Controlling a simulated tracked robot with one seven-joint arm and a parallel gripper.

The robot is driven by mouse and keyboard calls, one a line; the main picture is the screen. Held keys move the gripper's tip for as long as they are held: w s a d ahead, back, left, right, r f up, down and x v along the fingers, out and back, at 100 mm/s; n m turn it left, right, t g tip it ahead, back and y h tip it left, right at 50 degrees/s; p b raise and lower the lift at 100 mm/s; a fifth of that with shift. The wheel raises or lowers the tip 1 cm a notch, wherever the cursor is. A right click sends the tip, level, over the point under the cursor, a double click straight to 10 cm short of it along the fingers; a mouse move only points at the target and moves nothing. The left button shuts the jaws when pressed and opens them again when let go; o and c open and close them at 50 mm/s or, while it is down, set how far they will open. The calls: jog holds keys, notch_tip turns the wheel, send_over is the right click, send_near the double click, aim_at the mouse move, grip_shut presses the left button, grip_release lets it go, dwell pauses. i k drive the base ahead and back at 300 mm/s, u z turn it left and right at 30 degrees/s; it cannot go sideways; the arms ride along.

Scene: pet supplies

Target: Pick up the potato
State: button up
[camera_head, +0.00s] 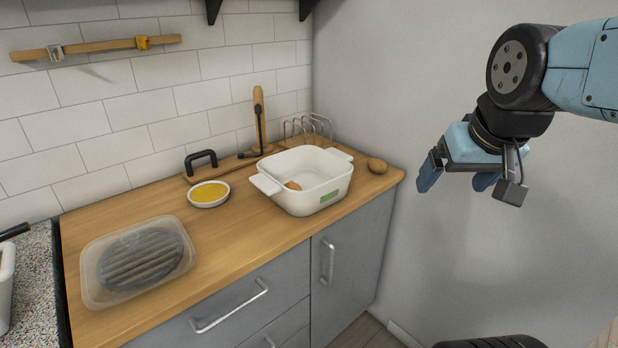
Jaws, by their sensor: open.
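My gripper (455,184) is open and empty, with blue fingers pointing down. In the picture it is to the right of the potato, in front of the grey wall and apart from the counter.
A bowl of yellow contents (209,193) and a clear lidded container (138,262) stand left of the tub. A wire rack (308,128) and a wooden board (224,167) with a black handle are behind it. The wall closes off the counter's right side.

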aim_at(377, 165)
jog(key=u, duration=0.05)
jog(key=k, duration=0.5)
jog(key=z, duration=0.45)
jog(key=i, duration=1.5)
jog(key=u, duration=0.65)
